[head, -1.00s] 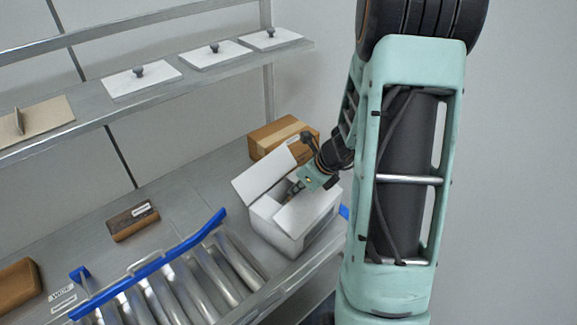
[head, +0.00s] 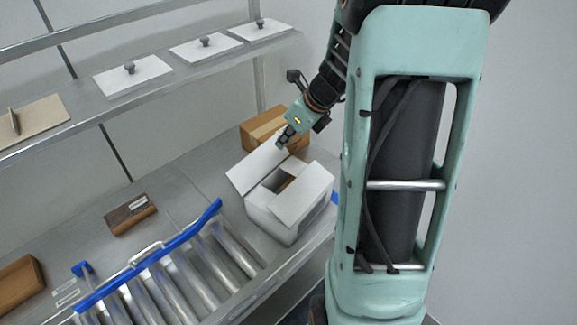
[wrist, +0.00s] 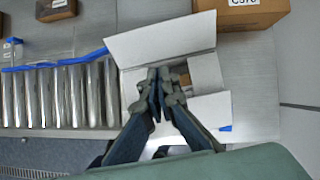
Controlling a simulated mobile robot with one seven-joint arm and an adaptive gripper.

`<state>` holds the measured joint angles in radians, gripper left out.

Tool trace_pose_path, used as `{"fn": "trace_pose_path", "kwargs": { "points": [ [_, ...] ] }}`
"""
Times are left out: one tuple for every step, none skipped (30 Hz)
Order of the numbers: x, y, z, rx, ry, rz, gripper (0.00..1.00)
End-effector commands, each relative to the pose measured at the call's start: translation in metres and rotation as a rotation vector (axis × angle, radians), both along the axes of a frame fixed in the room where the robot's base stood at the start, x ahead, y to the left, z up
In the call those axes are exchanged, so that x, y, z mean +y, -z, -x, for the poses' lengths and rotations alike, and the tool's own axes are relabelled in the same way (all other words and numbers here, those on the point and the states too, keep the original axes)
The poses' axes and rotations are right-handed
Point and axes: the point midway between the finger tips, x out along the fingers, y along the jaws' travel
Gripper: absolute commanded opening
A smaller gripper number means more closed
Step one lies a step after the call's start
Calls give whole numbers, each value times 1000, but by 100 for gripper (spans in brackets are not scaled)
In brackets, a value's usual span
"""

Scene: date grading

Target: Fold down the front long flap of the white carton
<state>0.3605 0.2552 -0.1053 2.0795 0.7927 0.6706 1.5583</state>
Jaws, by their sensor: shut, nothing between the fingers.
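The white carton (head: 272,222) stands on the metal bench beside the roller conveyor. In the head view its back long flap (head: 257,165) stands up and leans outward. A broad white flap (head: 303,194) lies sloping over the near right part of the top. Between them the opening shows something brown inside. The wrist view also shows the back flap (wrist: 160,39) raised and a side flap (wrist: 206,73) at the right. My gripper (head: 282,143) is shut and empty, above the carton by the back flap's upper edge. In the wrist view its fingers hide part of the opening.
A brown box (head: 252,136) stands close behind the carton. The roller conveyor (head: 190,272) with a blue rail (head: 150,258) runs at the left. A brown block (head: 130,216) lies on the bench. A shelf (head: 100,112) above holds white knobbed plates.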

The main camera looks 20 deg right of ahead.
Motion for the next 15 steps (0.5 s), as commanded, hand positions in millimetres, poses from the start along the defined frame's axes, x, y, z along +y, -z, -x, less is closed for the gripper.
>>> {"fn": "trace_pose_path", "kwargs": {
  "points": [
    [-8,5,9,-1,0,7,0],
    [-12,3,16,7,0,11,0],
    [-17,0,26,17,0,16,0],
    [-21,-2,34,27,2,23,0],
    [-24,-4,41,39,4,29,0],
    [-29,-6,51,53,6,38,0],
    [-32,-7,58,63,9,46,0],
    [-35,-9,63,73,14,51,0],
    [-38,-11,71,85,19,59,0],
    [-40,-12,75,93,23,65,0],
    [-42,-13,78,99,24,69,0],
    [-43,-14,82,106,26,73,0],
    [-44,-14,83,109,28,74,0],
    [-44,-13,84,112,29,74,0],
    [-43,-11,83,114,29,74,0]
  ]
}}
